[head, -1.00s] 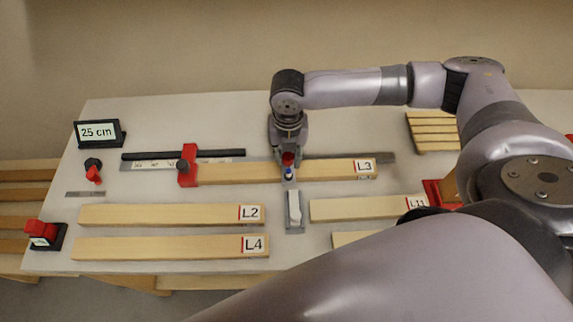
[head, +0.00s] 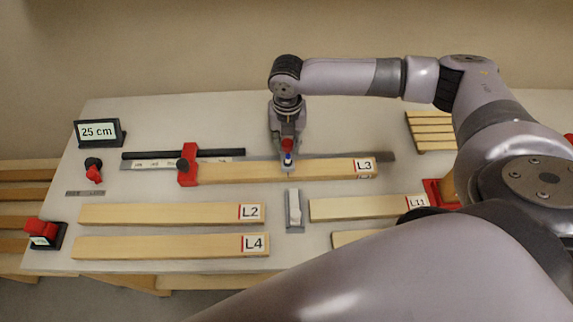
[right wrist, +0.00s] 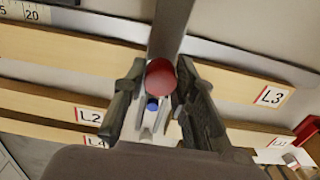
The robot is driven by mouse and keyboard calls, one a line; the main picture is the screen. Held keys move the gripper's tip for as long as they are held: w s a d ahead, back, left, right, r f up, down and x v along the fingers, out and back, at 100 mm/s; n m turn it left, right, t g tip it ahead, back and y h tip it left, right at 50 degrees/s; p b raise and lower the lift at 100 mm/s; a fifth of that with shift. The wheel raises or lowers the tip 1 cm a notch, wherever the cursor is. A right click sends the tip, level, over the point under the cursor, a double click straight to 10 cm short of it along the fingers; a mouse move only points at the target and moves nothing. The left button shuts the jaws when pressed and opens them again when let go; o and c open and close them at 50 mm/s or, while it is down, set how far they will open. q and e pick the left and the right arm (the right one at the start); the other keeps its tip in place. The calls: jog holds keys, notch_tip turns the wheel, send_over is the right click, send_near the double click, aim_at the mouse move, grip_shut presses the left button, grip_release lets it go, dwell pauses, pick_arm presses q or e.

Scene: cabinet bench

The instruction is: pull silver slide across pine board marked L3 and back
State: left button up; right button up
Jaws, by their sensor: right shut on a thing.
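The pine board marked L3 (head: 240,172) lies along the fence with its label at the right end; it also shows in the right wrist view (right wrist: 220,82). My right gripper (head: 287,146) is shut on the silver slide (head: 290,162), which has a red knob and a blue button. The fingers flank the red knob (right wrist: 160,78), with the blue button (right wrist: 152,104) below it in the right wrist view. The slide sits at the board's far side, its front part over the board. My left gripper is not in view.
A red stop block (head: 187,165) stands at the board's left end. Boards L2 (head: 170,214) and L4 (head: 170,246) lie in front, L11 (head: 360,207) front right. A grey tray with a white piece (head: 301,227) lies before L3. A "25 cm" display (head: 98,132) stands back left.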

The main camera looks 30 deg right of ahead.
jog(key=shift+w+d+b, duration=0.1)
jog(key=shift+w+d, duration=0.25)
jog(key=shift+w, duration=0.35)
jog(key=shift+w+d+b, duration=0.15)
jog(key=shift+w+d, duration=0.2)
jog(key=shift+w, duration=0.4)
jog(key=shift+w+d+b, duration=0.1)
jog(key=shift+w+d, duration=0.25)
jog(key=shift+w, duration=0.35)
jog(key=o, duration=1)
jog(key=shift+c, duration=0.2)
jog(key=shift+r, duration=0.15)
notch_tip(320, 180, up, 5)
jog(key=p, duration=0.5)
jog(key=shift+r+p, duration=0.1)
jog(key=shift+p, duration=0.2)
jog(key=shift+r+p, duration=0.35)
jog(key=shift+r, duration=1.45)
